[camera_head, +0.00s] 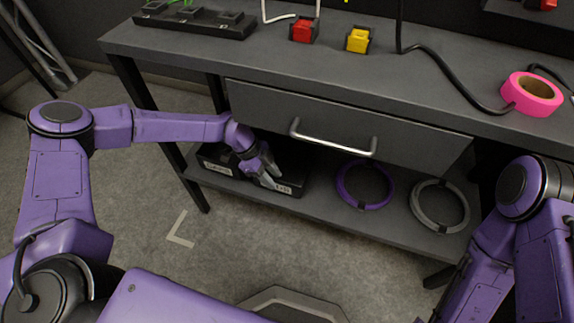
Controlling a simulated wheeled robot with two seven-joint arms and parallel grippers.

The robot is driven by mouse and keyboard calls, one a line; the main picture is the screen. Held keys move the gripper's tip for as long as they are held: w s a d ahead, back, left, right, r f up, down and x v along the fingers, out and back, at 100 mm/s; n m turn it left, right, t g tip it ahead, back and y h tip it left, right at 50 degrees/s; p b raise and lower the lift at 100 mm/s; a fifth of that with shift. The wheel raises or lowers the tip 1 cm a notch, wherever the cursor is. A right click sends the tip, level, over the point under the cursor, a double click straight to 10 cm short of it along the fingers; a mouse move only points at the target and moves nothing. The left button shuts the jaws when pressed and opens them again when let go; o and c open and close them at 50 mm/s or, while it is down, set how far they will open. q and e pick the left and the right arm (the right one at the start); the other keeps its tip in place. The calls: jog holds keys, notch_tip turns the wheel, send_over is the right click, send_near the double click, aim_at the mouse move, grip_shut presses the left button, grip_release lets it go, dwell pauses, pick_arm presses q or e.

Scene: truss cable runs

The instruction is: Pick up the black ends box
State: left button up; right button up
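The black ends box (293,177) is a low dark box with small white labels on its front, on the lower shelf under the workbench, toward the shelf's left end. My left gripper (270,181) reaches in from the left and is at the front of the box, covering its middle. Its grey fingers point down and to the right. Whether they touch the box or are closed on it cannot be told from this view. My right arm is at the right edge, and its gripper is out of the picture.
The lower shelf (330,203) also holds a purple cable ring (344,196) and a grey cable ring (419,208) right of the box. A closed drawer (400,143) with a metal handle (333,145) hangs above.

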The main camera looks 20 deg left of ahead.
pick_arm(q)
jog(key=x, duration=0.3)
jog(key=shift+a+f+b, duration=0.1)
jog(key=shift+f+b, duration=0.1)
jog(key=shift+b, duration=0.1)
jog(key=shift+r, duration=0.1)
grip_shut()
